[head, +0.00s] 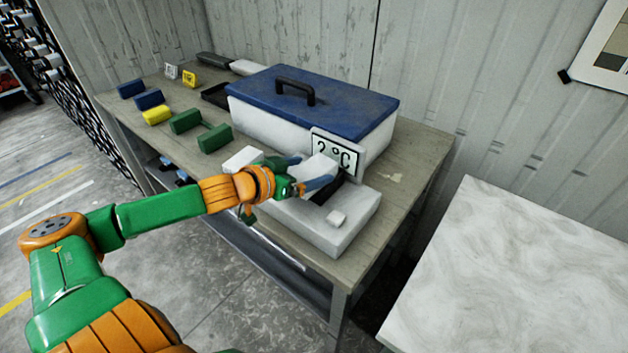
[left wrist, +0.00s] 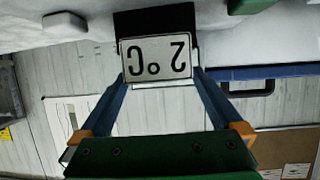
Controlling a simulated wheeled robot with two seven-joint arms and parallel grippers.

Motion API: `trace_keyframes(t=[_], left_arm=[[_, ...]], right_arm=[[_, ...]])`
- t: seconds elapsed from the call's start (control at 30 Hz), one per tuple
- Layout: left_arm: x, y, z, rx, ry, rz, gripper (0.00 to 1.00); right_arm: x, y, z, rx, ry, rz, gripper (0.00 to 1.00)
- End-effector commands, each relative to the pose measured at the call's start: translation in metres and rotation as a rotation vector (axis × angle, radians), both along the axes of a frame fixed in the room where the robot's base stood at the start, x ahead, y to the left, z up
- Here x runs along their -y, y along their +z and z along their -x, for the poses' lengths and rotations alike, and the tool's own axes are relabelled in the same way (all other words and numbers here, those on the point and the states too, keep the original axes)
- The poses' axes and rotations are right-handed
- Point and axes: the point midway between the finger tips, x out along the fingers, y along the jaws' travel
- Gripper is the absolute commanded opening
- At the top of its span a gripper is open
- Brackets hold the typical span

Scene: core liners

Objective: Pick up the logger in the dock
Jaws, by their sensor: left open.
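A pale dock (head: 345,235) with a dark recess sits at the front right of the workbench. A white block (head: 319,168), seemingly the logger, shows at the dock's back by the recess, just beyond my left fingertips. Its lower part is hidden, so I cannot tell how deep it sits. My left gripper (head: 305,173) is open over the dock, its blue fingers apart. A "2 °C" plate (head: 335,152) stands behind it. In the left wrist view the plate (left wrist: 156,57) shows upside down between the fingertips. My right gripper is not in view.
A white cooler with a blue lid (head: 310,93) stands close behind the dock. Green blocks (head: 215,138), a yellow block (head: 157,115) and blue blocks (head: 149,99) lie to the left. A marble-topped table (head: 530,280) is at the right, across a gap.

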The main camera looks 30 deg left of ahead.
Motion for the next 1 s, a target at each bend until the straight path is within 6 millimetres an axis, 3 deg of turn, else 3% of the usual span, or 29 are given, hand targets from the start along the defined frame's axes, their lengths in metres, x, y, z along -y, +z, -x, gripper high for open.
trace_keyframes(t=[0.3, 0.63, 0.93, 1.0], left_arm=[[0.001, -0.007, -0.019, 0.002, 0.006, 0.002, 1.00], [0.003, -0.009, -0.022, -0.001, 0.001, -0.001, 1.00], [0.003, -0.009, -0.022, -0.001, 0.001, -0.001, 0.19], [0.003, -0.009, -0.022, 0.000, 0.001, 0.000, 0.14]], right_arm=[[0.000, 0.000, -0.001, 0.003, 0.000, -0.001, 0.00], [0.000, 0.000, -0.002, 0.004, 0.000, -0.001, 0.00], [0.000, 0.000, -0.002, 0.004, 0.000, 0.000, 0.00], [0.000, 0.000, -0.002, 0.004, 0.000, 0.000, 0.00]])
